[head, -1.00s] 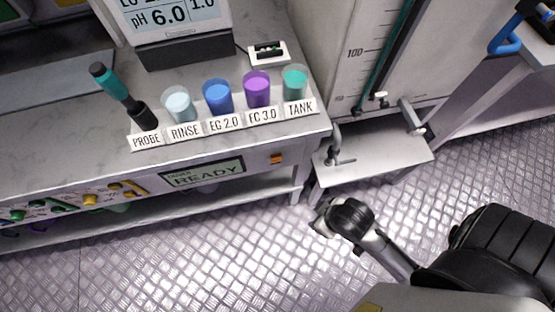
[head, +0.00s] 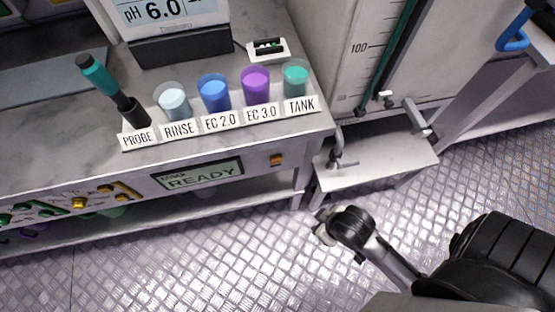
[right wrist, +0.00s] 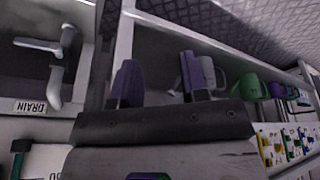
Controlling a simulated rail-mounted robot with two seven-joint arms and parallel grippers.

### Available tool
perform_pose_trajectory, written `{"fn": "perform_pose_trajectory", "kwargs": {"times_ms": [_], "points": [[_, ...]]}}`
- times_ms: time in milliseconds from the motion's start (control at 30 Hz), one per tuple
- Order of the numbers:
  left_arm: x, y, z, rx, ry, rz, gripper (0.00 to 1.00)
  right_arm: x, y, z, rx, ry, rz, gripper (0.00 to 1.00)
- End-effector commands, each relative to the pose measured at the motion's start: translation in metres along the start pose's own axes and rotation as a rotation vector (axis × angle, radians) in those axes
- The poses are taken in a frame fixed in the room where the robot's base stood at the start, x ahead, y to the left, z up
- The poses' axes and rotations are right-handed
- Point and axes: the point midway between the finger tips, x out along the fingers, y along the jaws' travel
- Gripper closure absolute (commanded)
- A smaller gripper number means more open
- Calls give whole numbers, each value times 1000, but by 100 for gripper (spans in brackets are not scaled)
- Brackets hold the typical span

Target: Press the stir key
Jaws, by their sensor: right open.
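No key with a readable stir label shows. An orange key (head: 277,160) sits on the bench front, right of the READY display (head: 198,176). Yellow and green knobs and keys (head: 79,203) line the panel further left; their labels are too small to read. My right gripper (head: 322,229) is low over the floor, in front of the bench and right of the orange key, apart from both. In the right wrist view its two purple fingers (right wrist: 158,80) stand apart with nothing between them. My left gripper is out of view.
A low white stand (head: 372,163) with a tap (head: 340,150) is right of the bench. Labelled cups and a probe (head: 100,76) stand on the bench top. Floor in front is clear.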

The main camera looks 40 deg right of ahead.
Motion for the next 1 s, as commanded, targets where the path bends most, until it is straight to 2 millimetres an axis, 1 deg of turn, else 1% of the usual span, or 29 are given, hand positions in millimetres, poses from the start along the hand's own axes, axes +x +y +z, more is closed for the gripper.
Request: {"fn": "perform_pose_trajectory", "kwargs": {"times_ms": [33, 67, 400, 1000], "points": [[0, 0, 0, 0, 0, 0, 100, 0, 0, 0, 0, 0, 0, 64], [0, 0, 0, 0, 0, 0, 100, 0, 0, 0, 0, 0, 0, 67], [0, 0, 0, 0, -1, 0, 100, 0, -2, 0, 7, 0, -5, 100], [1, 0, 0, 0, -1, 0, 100, 0, -3, 0, 9, 0, -7, 100]]}}
